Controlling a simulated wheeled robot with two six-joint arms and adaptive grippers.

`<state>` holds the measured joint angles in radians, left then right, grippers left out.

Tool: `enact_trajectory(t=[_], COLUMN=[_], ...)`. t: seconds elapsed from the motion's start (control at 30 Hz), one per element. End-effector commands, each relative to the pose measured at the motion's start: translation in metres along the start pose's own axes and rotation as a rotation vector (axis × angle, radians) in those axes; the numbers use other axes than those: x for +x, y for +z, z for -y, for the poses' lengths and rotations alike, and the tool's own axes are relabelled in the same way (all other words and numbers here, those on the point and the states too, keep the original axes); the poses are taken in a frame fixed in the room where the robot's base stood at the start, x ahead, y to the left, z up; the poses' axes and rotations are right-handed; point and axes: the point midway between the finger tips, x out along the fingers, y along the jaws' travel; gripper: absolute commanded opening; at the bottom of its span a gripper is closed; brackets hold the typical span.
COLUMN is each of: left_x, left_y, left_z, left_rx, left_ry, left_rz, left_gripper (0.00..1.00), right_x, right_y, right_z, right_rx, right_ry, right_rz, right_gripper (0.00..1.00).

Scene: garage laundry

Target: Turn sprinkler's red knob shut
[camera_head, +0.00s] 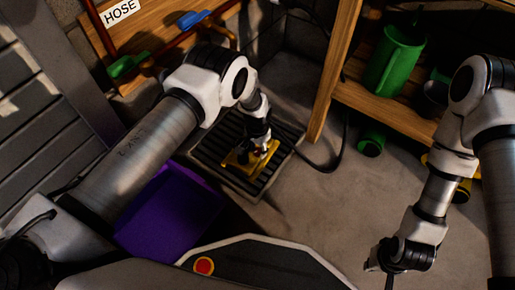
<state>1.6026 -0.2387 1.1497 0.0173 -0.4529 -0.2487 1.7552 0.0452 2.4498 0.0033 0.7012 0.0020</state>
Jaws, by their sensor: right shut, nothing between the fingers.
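A yellow object, apparently the sprinkler (236,162), lies on the black slatted grate on the floor. My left gripper (258,148) reaches down over it, at or just above its right part. The gripper covers that part, so I cannot make out a red knob or tell whether the fingers touch it. Its fingers are too small and dark to show whether they are open or shut. My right gripper (389,279) hangs at the lower right, shut and empty, well away from the sprinkler.
The grate (207,153) sits beside a purple bin (168,217). A wooden board with a HOSE sign (122,11), blue handle (193,19) and green handle (128,65) stands at upper left. A wooden shelf (378,104) holds a green watering can (394,62).

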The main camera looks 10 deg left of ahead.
Motion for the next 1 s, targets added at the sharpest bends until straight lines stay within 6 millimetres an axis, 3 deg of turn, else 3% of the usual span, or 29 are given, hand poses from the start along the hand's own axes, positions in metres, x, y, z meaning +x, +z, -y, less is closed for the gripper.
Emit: enact_trajectory(t=[0.17,0.27,0.6,0.7,1.0], left_x=[-0.003,-0.014,-0.096,-0.112,-0.12], left_y=[-0.001,-0.001,-0.001,-0.001,0.0], left_z=[0.0,0.001,0.0,0.0,0.0], left_rx=[0.0,0.001,0.001,-0.001,0.0], left_ry=[0.0,-0.001,-0.002,-0.001,0.0], left_rz=[-0.001,-0.002,-0.002,-0.001,0.001], left_gripper=[0.41,0.41,0.41,0.41,0.41], right_x=[0.0,0.0,0.0,0.0,0.0], right_y=[0.0,0.0,0.0,0.0,0.0], right_z=[0.0,0.0,0.0,0.0,0.0], right_rx=[0.0,0.0,0.0,0.0,0.0], right_ry=[0.0,0.0,0.0,0.0,0.0], right_rz=[0.0,0.0,0.0,0.0,0.0], right_gripper=[0.0,0.0,0.0,0.0,0.0])
